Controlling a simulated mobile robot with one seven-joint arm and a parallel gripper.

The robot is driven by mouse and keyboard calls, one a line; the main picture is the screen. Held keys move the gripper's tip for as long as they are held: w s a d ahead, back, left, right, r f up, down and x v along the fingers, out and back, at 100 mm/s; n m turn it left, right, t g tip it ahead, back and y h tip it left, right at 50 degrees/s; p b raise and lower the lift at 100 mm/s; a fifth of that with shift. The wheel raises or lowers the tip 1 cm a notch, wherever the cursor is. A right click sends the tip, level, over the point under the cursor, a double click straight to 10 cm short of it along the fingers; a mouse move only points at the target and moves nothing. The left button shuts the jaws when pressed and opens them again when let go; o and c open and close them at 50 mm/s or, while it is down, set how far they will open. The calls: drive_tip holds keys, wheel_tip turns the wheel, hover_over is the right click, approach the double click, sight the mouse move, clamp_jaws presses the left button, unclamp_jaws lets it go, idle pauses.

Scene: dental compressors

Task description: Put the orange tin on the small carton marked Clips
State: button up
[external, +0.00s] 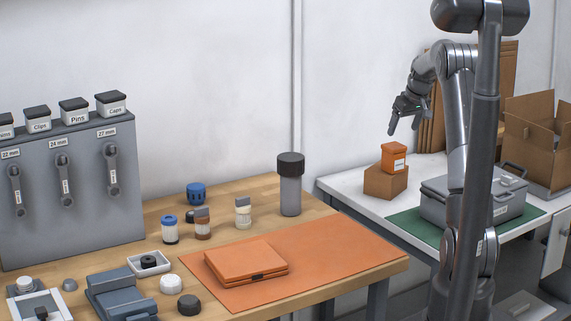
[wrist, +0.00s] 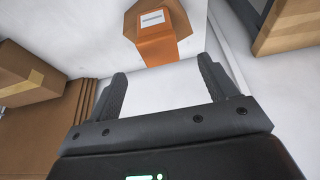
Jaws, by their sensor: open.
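The orange tin (external: 393,152) sits on top of a small brown carton (external: 384,182) on the white table. The tin has a pale label on one side, too small to read. In the wrist view the tin (wrist: 157,48) lies just beyond my fingertips, with the brown carton (wrist: 180,14) around and behind it. No Clips marking is readable on this carton. My gripper (external: 404,130) is open and empty, above and slightly right of the tin, pointing down. It also shows in the wrist view (wrist: 162,70), with nothing between its fingers.
A grey case (external: 450,205) on a green mat (external: 408,224) stands right of the carton. An open cardboard box (external: 530,145) is at the far right. A lidded tub labelled Clips (external: 38,122) stands on the grey panel at left. White tabletop (external: 345,184) is free left of the carton.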

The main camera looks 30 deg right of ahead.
drive_tip(key=s+a+r, duration=0.6)
drive_tip(key=s+a, duration=0.2)
drive_tip(key=a, duration=0.3)
drive_tip(key=s+a+r, duration=0.6)
drive_tip(key=s+a, duration=0.2)
drive_tip(key=a, duration=0.3)
drive_tip(key=s+a+f, duration=0.1)
drive_tip(key=s+a, duration=0.2)
drive_tip(key=s, duration=0.4)
drive_tip(key=s+a+f, duration=0.2)
drive_tip(key=s+a, duration=0.2)
drive_tip(key=s, duration=0.3)
drive_tip(key=s+a+f+t, duration=0.1)
drive_tip(key=s+a, duration=0.2)
drive_tip(key=s, duration=0.4)
drive_tip(key=shift+a+f, duration=0.35)
